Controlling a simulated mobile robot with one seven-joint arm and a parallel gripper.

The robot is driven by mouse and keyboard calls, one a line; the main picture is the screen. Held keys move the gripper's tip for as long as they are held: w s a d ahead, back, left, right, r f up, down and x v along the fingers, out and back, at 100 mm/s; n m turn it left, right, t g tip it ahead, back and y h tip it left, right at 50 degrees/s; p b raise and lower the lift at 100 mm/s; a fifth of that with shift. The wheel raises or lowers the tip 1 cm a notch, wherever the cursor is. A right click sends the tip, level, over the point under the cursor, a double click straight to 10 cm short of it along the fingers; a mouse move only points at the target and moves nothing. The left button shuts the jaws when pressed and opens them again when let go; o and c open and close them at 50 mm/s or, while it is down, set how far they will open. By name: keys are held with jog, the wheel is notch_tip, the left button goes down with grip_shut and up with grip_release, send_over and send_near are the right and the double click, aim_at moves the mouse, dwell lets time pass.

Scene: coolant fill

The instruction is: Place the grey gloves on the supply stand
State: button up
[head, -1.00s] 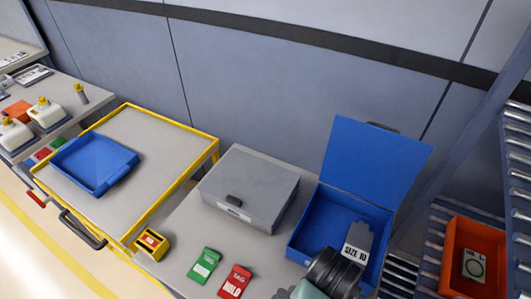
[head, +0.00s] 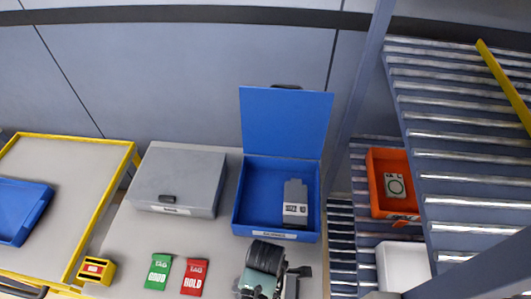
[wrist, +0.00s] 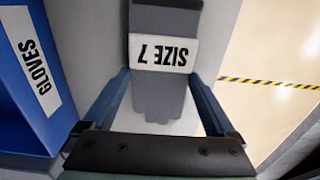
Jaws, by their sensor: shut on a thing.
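In the wrist view, dark grey gloves (wrist: 161,88) with a white band reading SIZE 7 sit between the fingers of my gripper (wrist: 163,100), which is shut on them. In the head view my gripper (head: 283,275) is at the bottom, in front of the open blue box; the held gloves are hard to make out there. Another grey pair (head: 295,200), labelled SIZE 10, lies in the blue box (head: 250,230). The box's GLOVES label (wrist: 42,78) shows in the wrist view, left of my gripper. I cannot tell which surface is the supply stand.
A closed grey case (head: 180,177) stands left of the box. Green (head: 158,271) and red (head: 195,276) tags lie in front. A yellow-edged cart top (head: 70,180) with a blue tray (head: 20,210) is left. Roller racks with an orange bin (head: 378,200) and white bin (head: 403,268) are right.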

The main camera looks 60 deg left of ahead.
jog(key=shift+f, duration=0.15)
jog(key=o, duration=1)
notch_tip(320, 180, up, 12)
jog(key=shift+r, duration=0.2)
